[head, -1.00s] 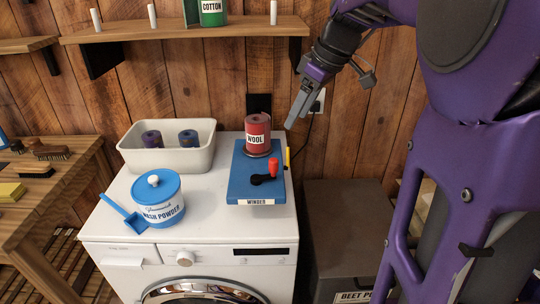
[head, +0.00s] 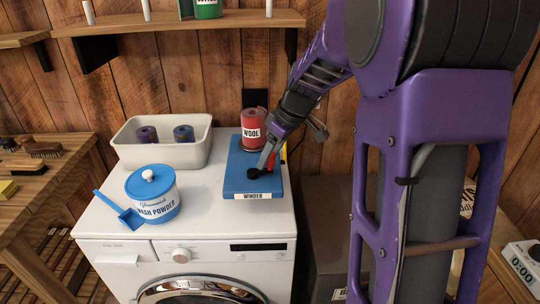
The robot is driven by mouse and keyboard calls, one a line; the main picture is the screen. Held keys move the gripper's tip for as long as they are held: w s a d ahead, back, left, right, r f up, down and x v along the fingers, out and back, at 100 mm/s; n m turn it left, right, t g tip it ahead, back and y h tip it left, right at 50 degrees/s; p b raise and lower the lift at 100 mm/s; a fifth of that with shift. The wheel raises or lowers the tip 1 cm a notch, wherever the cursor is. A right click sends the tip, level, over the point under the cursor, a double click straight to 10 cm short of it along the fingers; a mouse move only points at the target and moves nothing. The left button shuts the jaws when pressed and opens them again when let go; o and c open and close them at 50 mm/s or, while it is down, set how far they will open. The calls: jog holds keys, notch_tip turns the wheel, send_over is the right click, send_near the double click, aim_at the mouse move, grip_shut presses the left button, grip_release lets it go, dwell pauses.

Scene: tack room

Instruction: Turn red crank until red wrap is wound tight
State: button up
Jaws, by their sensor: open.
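The blue winder board (head: 252,183) lies on top of the washing machine at the right. A red wrap labelled WOOL (head: 252,120) stands upright at its far end. The crank is at the near end: its black arm (head: 253,173) shows, and its red handle (head: 268,158) is mostly hidden by my gripper. My gripper (head: 264,165) is open, its fingers pointing down at the red handle. I cannot tell whether the fingers touch the handle.
A white bin (head: 160,151) with two rolls stands at the back left. A blue-lidded wash powder tub (head: 152,194) and a blue scoop (head: 124,212) are at the front left of the washing machine (head: 188,232). A wooden shelf (head: 180,22) hangs above.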

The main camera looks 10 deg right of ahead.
grip_shut()
dwell(0.3)
